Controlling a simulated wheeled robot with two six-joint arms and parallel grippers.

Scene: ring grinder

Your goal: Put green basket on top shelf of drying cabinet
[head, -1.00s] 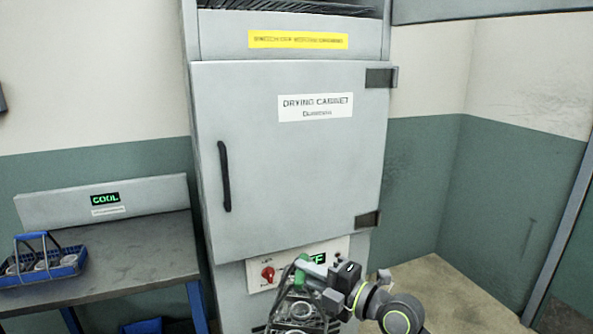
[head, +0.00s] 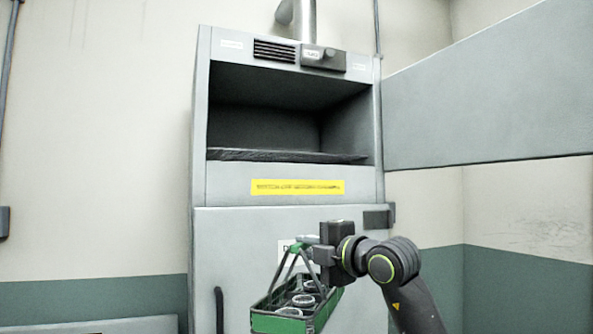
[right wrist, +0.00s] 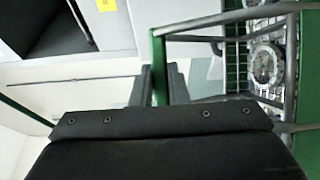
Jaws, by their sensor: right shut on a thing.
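The green basket (head: 297,310) hangs by its handle from my right gripper (head: 308,244), in front of the drying cabinet's closed lower door. It holds several ring-like metal parts. In the right wrist view the gripper's fingers (right wrist: 160,85) are shut around the basket's green handle bar, and the basket frame (right wrist: 285,70) shows at the right. The drying cabinet (head: 290,190) fills the middle of the head view. Its upper compartment is open, with a dark top shelf (head: 285,155) that looks empty. The basket is below that shelf's level. My left gripper is out of view.
The upper door or panel (head: 490,95) extends to the right of the open compartment. A yellow label strip (head: 297,187) lies under the opening. The lower door's handle (head: 220,310) is at the left. A pipe (head: 300,18) rises from the cabinet top.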

